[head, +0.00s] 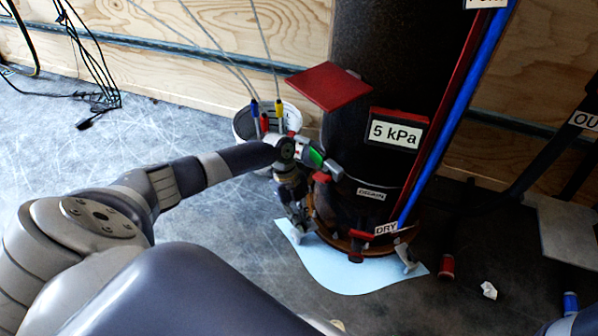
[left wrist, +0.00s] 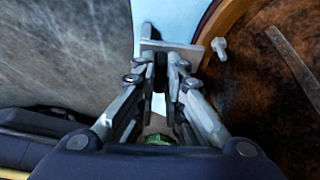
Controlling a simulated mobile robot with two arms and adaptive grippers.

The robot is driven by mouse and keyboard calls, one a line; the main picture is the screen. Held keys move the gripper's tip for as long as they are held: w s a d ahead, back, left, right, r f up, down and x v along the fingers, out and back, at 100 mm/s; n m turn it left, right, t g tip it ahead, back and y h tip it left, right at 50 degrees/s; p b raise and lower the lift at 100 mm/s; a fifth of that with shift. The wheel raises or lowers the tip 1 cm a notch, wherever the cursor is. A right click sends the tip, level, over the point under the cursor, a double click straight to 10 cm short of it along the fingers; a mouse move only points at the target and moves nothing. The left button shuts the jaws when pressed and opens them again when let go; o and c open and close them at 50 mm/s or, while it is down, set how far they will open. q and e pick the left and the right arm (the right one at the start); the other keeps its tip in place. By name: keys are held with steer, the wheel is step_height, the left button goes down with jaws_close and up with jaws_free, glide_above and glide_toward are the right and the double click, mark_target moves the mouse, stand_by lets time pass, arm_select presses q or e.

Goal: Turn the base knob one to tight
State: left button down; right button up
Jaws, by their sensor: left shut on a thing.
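The dark cylindrical filter (head: 385,60) stands on a light blue sheet (head: 345,278). My left gripper (head: 298,222) reaches down to the lower left side of its base. In the left wrist view, the fingers (left wrist: 167,78) are closed together on a grey, flat-headed base knob (left wrist: 172,47) beside the brown base rim (left wrist: 222,25). The fingers hide part of this knob. Another pale grey knob (head: 408,262) sticks out at the front right of the base. My right gripper is not in view.
A white bucket (head: 245,124) with colored-handled tools stands behind my left wrist. A red plate (head: 328,86) juts from the filter above it. A small bolt-like piece (left wrist: 219,48) sits near the rim. Open floor lies to the left.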

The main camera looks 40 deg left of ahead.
arm_select(q)
steer(key=shift+m, duration=0.5)
steer(key=c, duration=1.7)
jaws_free()
steer(key=v, duration=1.2)
steer(key=shift+w+d, duration=0.15)
steer(key=shift+d, duration=0.05)
